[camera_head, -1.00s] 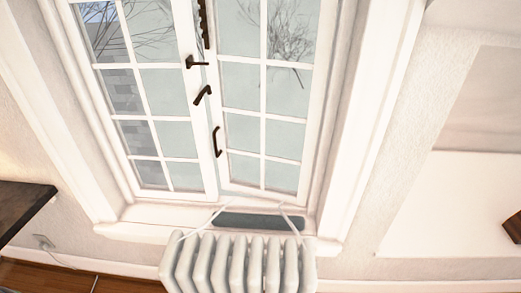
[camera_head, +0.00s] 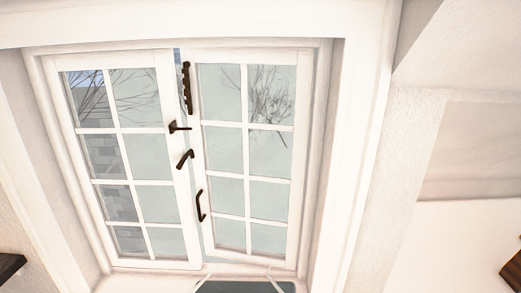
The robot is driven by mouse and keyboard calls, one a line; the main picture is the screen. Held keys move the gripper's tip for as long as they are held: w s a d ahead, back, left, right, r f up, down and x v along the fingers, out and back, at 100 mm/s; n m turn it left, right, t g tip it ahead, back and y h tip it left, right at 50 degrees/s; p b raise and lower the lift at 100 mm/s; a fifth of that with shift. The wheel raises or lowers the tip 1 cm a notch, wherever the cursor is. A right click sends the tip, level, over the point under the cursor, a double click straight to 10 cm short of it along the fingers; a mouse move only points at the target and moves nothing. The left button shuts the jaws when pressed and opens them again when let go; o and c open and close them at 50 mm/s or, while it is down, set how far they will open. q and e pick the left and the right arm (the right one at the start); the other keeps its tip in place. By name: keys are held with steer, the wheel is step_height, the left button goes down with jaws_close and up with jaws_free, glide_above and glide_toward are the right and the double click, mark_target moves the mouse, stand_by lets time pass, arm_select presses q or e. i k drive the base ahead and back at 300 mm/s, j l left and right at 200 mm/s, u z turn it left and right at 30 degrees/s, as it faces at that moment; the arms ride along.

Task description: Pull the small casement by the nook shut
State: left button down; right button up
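The white-framed window has two casement sashes with small panes. The right sash (camera_head: 246,127) stands slightly ajar, its free left edge set back outward, with a narrow strip of sky showing between the sashes at the top. A dark curved pull handle (camera_head: 200,206) is on its left stile. The left sash (camera_head: 182,222) looks flush in the frame and carries a dark latch (camera_head: 179,127) and a dark lever (camera_head: 185,159). A dark notched bar (camera_head: 187,88) stands upright near the top of the gap. Neither of my grippers is in view.
The deep white window surround (camera_head: 362,150) encloses the sashes. A dark slot (camera_head: 245,287) shows in the sill at the bottom edge. A dark wooden edge (camera_head: 10,266) is at the lower left, and a brown object (camera_head: 512,270) at the lower right.

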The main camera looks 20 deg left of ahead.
mark_target(304, 57)
steer(key=i+j+u, duration=0.15)
steer(key=j, duration=0.3)
steer(key=i+j+u, duration=0.2)
steer(key=j, duration=0.2)
steer(key=i+j+u, duration=0.15)
steer(key=j, duration=0.25)
steer(key=i, duration=0.1)
